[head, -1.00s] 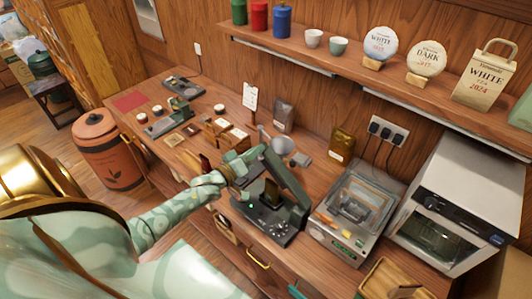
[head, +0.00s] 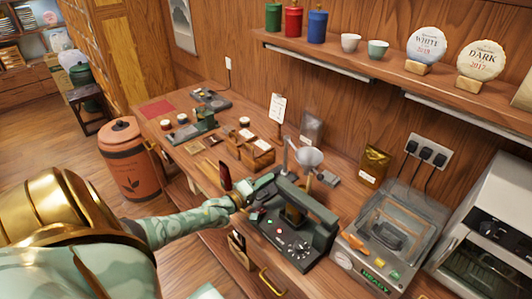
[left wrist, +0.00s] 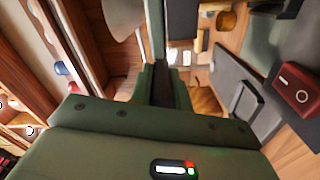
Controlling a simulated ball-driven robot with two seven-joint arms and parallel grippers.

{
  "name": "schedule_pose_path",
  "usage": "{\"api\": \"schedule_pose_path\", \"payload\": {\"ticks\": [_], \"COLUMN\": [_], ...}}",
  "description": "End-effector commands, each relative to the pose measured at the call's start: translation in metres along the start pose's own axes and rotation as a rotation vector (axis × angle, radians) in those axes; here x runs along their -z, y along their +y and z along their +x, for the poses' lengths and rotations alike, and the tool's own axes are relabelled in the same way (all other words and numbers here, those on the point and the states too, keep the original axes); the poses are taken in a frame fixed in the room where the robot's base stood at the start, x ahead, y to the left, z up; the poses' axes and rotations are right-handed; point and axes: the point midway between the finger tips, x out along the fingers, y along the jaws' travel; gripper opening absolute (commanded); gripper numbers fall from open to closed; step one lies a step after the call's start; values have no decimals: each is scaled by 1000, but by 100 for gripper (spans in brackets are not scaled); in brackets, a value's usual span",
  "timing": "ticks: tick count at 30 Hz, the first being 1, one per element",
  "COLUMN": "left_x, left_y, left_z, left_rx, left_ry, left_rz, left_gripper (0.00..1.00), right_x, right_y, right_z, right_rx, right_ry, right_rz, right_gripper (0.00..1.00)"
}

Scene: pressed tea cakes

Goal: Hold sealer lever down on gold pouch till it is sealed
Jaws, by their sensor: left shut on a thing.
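The dark green sealer (head: 283,246) stands on the counter, with small red and green lights on its panel. Its lever (head: 308,203) slopes over the base, with a visible gap below. My left gripper (head: 264,188) is shut at the lever's raised left end; the fingers hide the exact contact. In the left wrist view a dark green bar (left wrist: 155,30) runs up from between the fingers (left wrist: 160,88). A gold-brown piece, likely the gold pouch (head: 293,214), shows partly under the lever; its edges are hidden. My right gripper is out of view.
Another gold pouch (head: 374,166) with a white label stands by the wall. A clear-lidded machine (head: 385,236) sits right of the sealer, close beside it. A funnel (head: 308,158) and wooden boxes (head: 250,151) stand behind and left. A shelf (head: 370,75) hangs above.

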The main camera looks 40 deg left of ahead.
Motion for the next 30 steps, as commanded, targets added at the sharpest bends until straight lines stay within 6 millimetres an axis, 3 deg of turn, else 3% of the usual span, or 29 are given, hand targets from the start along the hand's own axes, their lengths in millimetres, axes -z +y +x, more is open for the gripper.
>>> {"api": "schedule_pose_path", "payload": {"ticks": [14,15,16,25,30], "left_x": [-5,-5,-5,-3,-3], "left_y": [-6,-7,-7,-5,-4], "left_z": [-2,-2,-2,-3,-26], "left_rx": [9,9,9,5,7], "left_ry": [-5,-5,-5,-3,-5], "left_rz": [0,0,0,0,0], "left_gripper": [0,29,38,40,40], "right_x": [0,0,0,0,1], "right_y": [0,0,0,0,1], "right_z": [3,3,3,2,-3], "right_rx": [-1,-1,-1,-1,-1], "right_ry": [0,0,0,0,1], "right_rz": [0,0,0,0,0], "right_gripper": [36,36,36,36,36]}}
